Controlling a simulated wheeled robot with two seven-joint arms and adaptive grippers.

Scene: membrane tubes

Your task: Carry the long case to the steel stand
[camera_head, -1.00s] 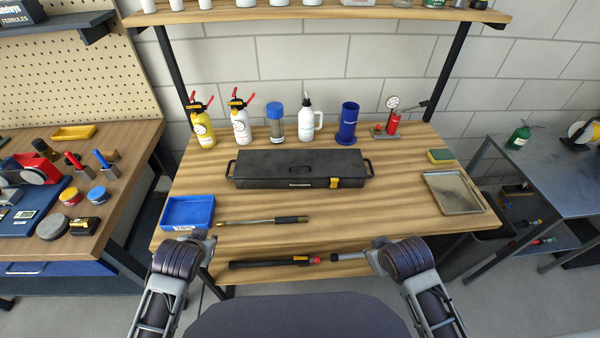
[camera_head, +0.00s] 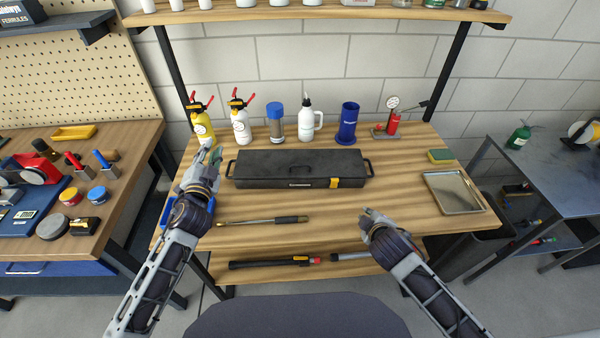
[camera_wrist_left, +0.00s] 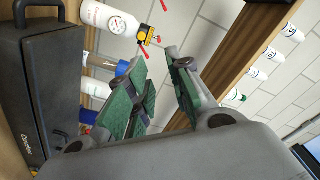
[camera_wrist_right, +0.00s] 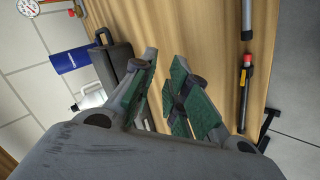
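The long case (camera_head: 296,169) is a black box with an end handle at each side, a top handle and a yellow latch. It lies shut in the middle of the wooden bench. Its end shows at the left of the left wrist view (camera_wrist_left: 45,90) and at the upper left of the right wrist view (camera_wrist_right: 122,60). My left gripper (camera_head: 212,152) is open and empty, just left of the case's left handle (camera_head: 230,169). My right gripper (camera_head: 367,214) is open and empty, in front of the case's right end. The steel stand is probably the grey metal table (camera_head: 555,165) at the right.
A blue bin (camera_head: 167,212) sits partly behind my left arm. A torque wrench (camera_head: 262,220) lies before the case. Spray bottles (camera_head: 202,124), other bottles and a blue cylinder (camera_head: 348,124) stand behind it. A metal tray (camera_head: 453,193) and sponge (camera_head: 441,155) lie at right.

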